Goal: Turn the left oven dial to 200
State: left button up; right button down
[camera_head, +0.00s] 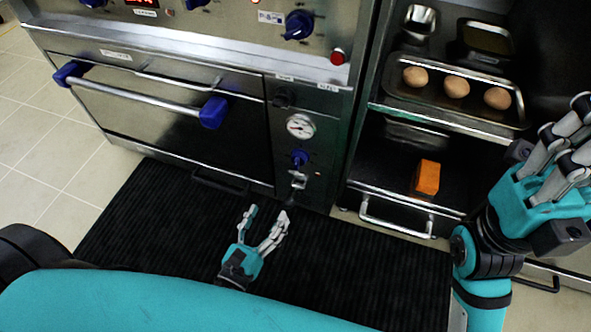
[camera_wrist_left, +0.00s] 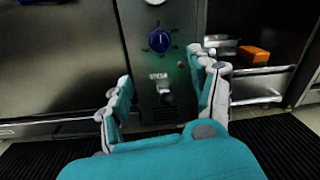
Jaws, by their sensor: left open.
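A blue oven dial (camera_head: 300,158) sits on the narrow metal panel right of the oven door, below a round white gauge (camera_head: 300,126). In the left wrist view the dial (camera_wrist_left: 159,40) is ahead, with small marks around it that are too small to read. My left gripper (camera_head: 267,212) is open and empty, low over the black mat and short of the panel. In its wrist view the dial shows above and between the spread fingers, apart from them. My right gripper (camera_head: 580,120) is raised at the right edge; its finger opening cannot be told.
The oven door (camera_head: 180,110) is closed, with a bar handle (camera_head: 140,93) on blue end mounts. A metal latch (camera_head: 298,180) is below the dial. More blue knobs, such as one at the upper right (camera_head: 299,25), line the top panel. Right shelves hold an egg tray (camera_head: 450,104) and an orange block (camera_head: 428,178).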

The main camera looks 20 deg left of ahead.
aim_at(295, 166)
pick_arm(q)
jog(key=w, duration=0.5)
jog(key=w+d+b, duration=0.1)
jog(key=w, duration=1)
jog(key=shift+w+d+b, duration=0.2)
jog(key=shift+d+b, duration=0.1)
jog(key=shift+d, duration=0.05)
jog(key=shift+c, duration=0.3)
jog(key=c, duration=1.1)
